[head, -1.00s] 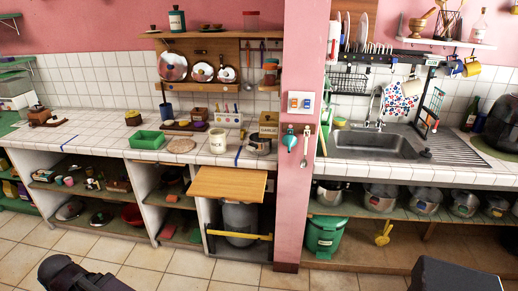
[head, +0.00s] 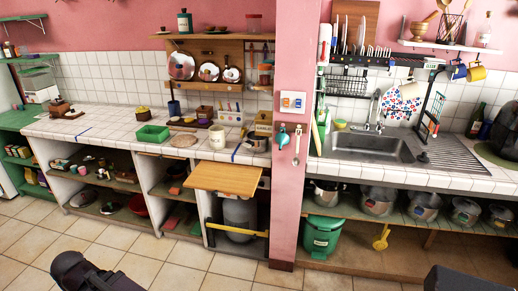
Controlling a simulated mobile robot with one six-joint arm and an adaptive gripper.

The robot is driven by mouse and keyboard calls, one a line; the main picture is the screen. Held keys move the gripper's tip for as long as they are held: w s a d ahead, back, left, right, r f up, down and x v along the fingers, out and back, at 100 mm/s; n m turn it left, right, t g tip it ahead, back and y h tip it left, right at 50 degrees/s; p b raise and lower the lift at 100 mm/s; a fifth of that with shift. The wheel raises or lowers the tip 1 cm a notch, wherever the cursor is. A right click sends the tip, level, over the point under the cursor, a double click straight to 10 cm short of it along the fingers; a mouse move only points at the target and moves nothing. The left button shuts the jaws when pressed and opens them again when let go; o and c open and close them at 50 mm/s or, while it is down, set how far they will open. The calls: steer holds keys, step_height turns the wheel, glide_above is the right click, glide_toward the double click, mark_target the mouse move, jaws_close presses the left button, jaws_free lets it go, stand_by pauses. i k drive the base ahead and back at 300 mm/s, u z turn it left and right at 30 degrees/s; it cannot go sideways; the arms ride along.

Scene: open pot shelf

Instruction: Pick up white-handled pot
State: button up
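Several metal pots stand on the open shelf under the sink counter at the right of the head view. One is beside the pillar (head: 327,193), followed rightward by a larger pot (head: 377,201), a middle pot (head: 424,206) and a smaller pot (head: 465,212). Another stands near the right edge (head: 500,217). Their handles are too small to tell which is white. My gripper is not clearly visible; only dark parts of my own body show along the bottom edge, well apart from the pots.
A pink pillar (head: 290,225) divides the two counters. A green bucket (head: 321,236) stands below the pot shelf's left end. A wooden board (head: 225,179) juts out left of the pillar. The tiled floor (head: 215,270) ahead is clear.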

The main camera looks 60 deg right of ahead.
mark_target(257, 144)
steer(key=k, duration=1.25)
steer(key=z, duration=1.85)
steer(key=i, duration=1.05)
steer(key=u, duration=0.05)
